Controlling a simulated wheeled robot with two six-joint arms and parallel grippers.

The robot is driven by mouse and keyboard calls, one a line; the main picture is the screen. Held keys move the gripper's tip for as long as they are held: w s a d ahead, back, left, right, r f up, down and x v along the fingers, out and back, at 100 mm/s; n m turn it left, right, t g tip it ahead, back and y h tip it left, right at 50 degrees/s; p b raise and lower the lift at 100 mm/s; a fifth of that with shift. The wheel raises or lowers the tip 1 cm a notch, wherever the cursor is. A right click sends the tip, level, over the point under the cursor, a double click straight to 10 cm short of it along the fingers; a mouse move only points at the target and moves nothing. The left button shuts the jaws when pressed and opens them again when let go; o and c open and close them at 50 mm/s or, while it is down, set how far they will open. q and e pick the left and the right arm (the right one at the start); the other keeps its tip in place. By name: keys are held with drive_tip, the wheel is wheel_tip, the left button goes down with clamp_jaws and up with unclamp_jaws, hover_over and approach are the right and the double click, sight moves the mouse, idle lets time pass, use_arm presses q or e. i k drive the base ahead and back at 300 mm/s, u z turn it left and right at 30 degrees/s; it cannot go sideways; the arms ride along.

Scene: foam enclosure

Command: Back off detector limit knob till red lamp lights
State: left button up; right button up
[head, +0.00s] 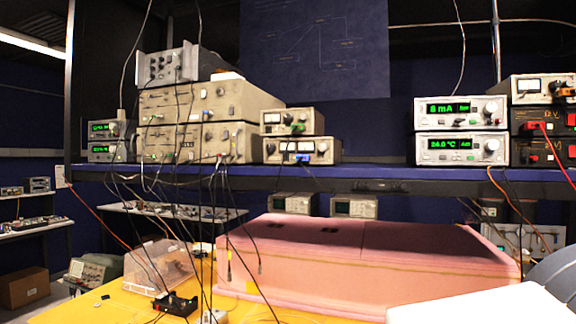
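No gripper of mine shows in the head view. I cannot tell which knob is the detector limit knob; no label is readable. At the right of the shelf, two stacked white instruments carry round knobs: the upper one (460,112) reads 8 mA, the lower one (460,147) reads about 24.0 °C, both in green. At the left of the shelf, two stacked units with green displays (103,139) are too small to read. Beige rack units (200,102) with knobs and two small metered boxes (292,121) stand between. I cannot make out a lit red lamp.
The blue shelf (370,173) runs above a yellow bench (95,308). A large pink foam enclosure (370,262) fills the bench's middle. A clear plastic box (160,266) and a small black device (175,304) lie left of it. Loose cables hang before the left instruments.

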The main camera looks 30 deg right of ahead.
sight(323, 146)
drive_tip(key=z, duration=1.05)
drive_tip(key=i, duration=0.3)
drive_tip(key=u, duration=0.2)
